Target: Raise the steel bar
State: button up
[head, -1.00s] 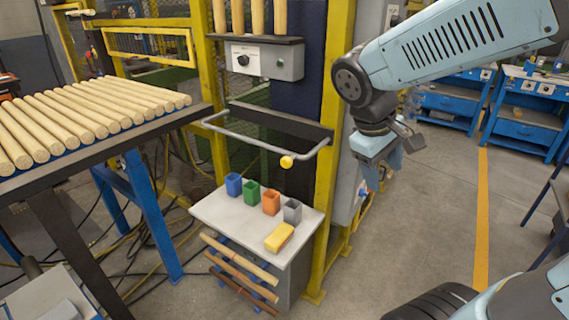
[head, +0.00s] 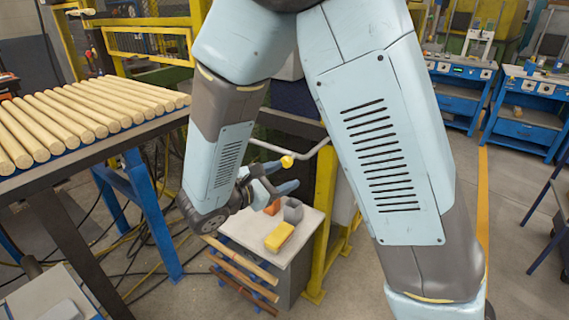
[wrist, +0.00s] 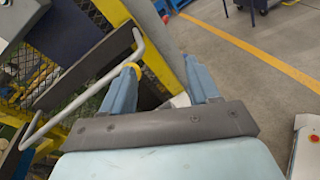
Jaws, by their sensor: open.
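The steel bar (head: 266,149) is a grey U-shaped tube with a yellow knob (head: 287,162), standing out from a dark panel above a small table. My arm hides its left part in the head view. In the wrist view the bar (wrist: 88,98) runs along the left, and the knob (wrist: 131,66) shows partly behind my left finger. My gripper (head: 287,175) is open and empty, close to the knob end of the bar; it also shows in the wrist view (wrist: 161,66). The bar is not between the fingers. I cannot tell whether they touch.
A small white-topped table (head: 297,252) stands below, with an orange cup (head: 273,207), a grey cup (head: 292,211) and a yellow block (head: 279,237). A yellow post (head: 324,200) stands right of the bar. A rack of wooden rods (head: 75,120) is at left.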

aim_at(285, 166)
jog(key=a+f+n+t+y, duration=0.2)
jog(key=a+f+n+t, duration=0.15)
jog(key=a, duration=0.25)
jog(key=x, duration=0.4)
jog(key=r+x, duration=0.1)
jog(key=x, duration=0.8)
jog(key=shift+d+r, duration=0.15)
jog(key=shift+c, duration=0.2)
grip_shut()
jog(key=shift+a+r, duration=0.15)
jog(key=shift+a, duration=0.05)
